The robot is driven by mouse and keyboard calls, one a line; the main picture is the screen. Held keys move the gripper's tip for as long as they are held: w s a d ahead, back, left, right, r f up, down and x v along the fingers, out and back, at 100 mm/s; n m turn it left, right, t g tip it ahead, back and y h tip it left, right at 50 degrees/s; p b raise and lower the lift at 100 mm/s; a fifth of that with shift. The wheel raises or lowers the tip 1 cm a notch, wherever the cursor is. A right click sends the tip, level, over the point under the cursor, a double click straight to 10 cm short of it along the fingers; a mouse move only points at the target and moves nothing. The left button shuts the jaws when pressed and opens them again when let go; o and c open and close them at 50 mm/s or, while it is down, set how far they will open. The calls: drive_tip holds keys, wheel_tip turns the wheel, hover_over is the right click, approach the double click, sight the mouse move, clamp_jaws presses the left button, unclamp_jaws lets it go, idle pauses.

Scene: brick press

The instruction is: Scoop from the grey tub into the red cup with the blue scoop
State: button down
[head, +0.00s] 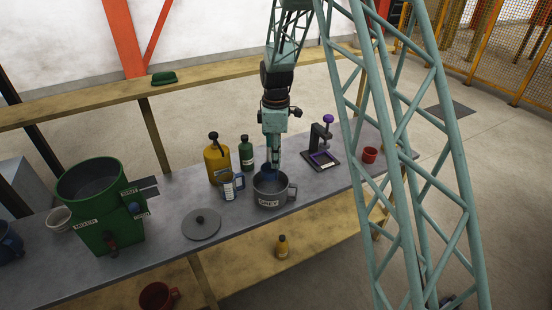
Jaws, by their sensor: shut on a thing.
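The grey tub (271,201) stands on the workbench, with a white label on its front and a handle on its right side. My gripper (273,160) points straight down over the tub. It is shut on the blue scoop (268,172), which shows only as a small dark blue patch at the tub's mouth. The scoop's bowl and any load in it cannot be made out. The red cup (370,155) stands upright on the bench, to the right of the tub and apart from it.
A small press (322,150) with a purple knob stands between tub and cup. A measuring jug (229,188), yellow can (217,163) and green bottle (246,154) stand left of the tub. A round lid (201,225) and green mixer (98,215) are further left.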

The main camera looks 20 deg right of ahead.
sight(276, 179)
drive_tip(key=shift+f+b, duration=3.5)
drive_tip(key=shift+f, duration=2.75)
drive_tip(key=shift+f, duration=0.1)
drive_tip(key=shift+r, duration=0.2)
drive_tip(key=shift+r+p, duration=2.45)
drive_tip(key=shift+r, duration=3.45)
